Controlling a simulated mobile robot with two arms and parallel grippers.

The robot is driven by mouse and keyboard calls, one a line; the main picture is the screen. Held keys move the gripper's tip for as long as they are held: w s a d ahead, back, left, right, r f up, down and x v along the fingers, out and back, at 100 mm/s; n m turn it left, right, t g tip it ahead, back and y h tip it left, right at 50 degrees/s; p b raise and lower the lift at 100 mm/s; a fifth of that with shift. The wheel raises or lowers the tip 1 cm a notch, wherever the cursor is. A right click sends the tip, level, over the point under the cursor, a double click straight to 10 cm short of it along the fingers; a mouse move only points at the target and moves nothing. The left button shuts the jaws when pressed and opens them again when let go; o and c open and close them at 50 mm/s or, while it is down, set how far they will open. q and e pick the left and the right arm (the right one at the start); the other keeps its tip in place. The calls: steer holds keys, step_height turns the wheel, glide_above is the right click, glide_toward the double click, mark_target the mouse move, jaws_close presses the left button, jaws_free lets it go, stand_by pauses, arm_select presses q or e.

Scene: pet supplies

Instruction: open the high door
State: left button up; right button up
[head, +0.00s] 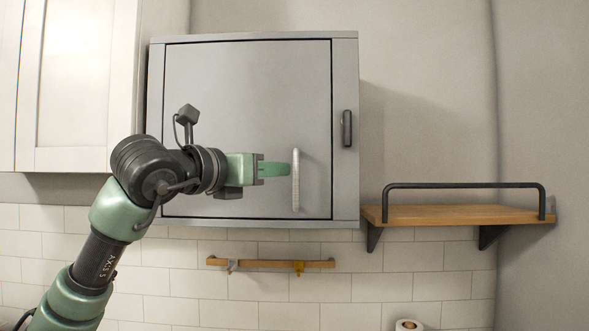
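The high door (240,100) is the flat grey front of a grey wall cabinet (346,80). It looks shut, flush within its frame. A pale vertical bar handle (296,180) stands at the door's lower right. My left gripper (288,169) comes in from the left in front of the door, its green fingers pointing right, with the tips close beside the handle's left side. I cannot tell whether they touch it. The fingers are seen edge-on, so their opening does not show. My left arm hides the door's lower left. My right gripper is out of view.
A dark latch-like piece (347,128) sits on the cabinet's right frame. A wooden shelf (455,214) with a black rail is at the right. A wooden hook rail (272,263) hangs below the cabinet. A white cabinet (75,85) stands at left. A paper roll (408,325) shows at the bottom.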

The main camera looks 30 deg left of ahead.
mark_target(294, 169)
arm_select(q)
steer(key=w+p, duration=0.3)
steer(key=w, duration=0.4)
steer(key=shift+w+d+p, duration=0.1)
steer(key=shift+w+p, duration=0.3)
steer(key=shift+w, duration=0.1)
steer(key=shift+c, duration=0.3)
jaws_close()
stand_by(0.7)
